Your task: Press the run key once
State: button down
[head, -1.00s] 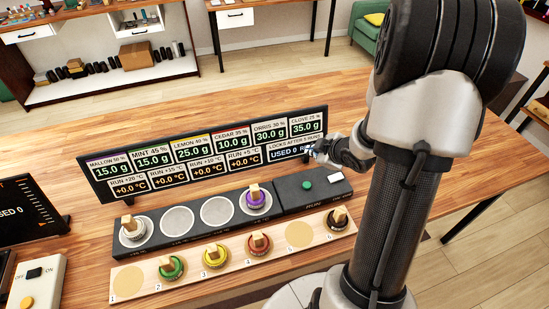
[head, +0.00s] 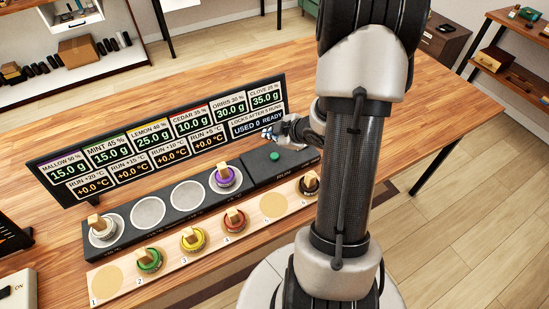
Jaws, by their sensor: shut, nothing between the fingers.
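The run key is a round green button (head: 275,156) on the dark right-hand block of the console (head: 262,172), beside the word RUN. My gripper (head: 267,134) is shut and empty. In the picture it sits just above the green button, in front of the display's lower right corner; it looks apart from the button. The display board (head: 60,203) reads USED 0 READY and LOCKS AFTER 5 RUNS, with every run reading at +0.0 °C. My arm hides the console's right end.
A white-based dropper (head: 103,228) and a purple one (head: 225,178) stand on the console, with two bare pads between. In front, a wooden rack (head: 122,294) holds green (head: 149,260), yellow (head: 193,239), red (head: 234,220) and black (head: 309,185) droppers. Table behind the display is clear.

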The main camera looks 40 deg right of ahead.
aim_at(273, 157)
notch_tip(273, 157, down, 6)
jog(key=b, duration=0.5)
jog(key=shift+f, duration=0.25)
dwell(0.9)
jog(key=shift+f+b, duration=0.4)
jog(key=shift+f, duration=0.05)
jog(key=shift+f+b, duration=0.45)
jog(key=shift+f, duration=0.05)
dwell(0.5)
dwell(0.4)
jog(key=shift+r+p, duration=0.9)
jog(key=shift+r, duration=0.05)
notch_tip(273, 157, up, 5)
jog(key=p, duration=0.4)
jog(key=shift+p, duration=0.35)
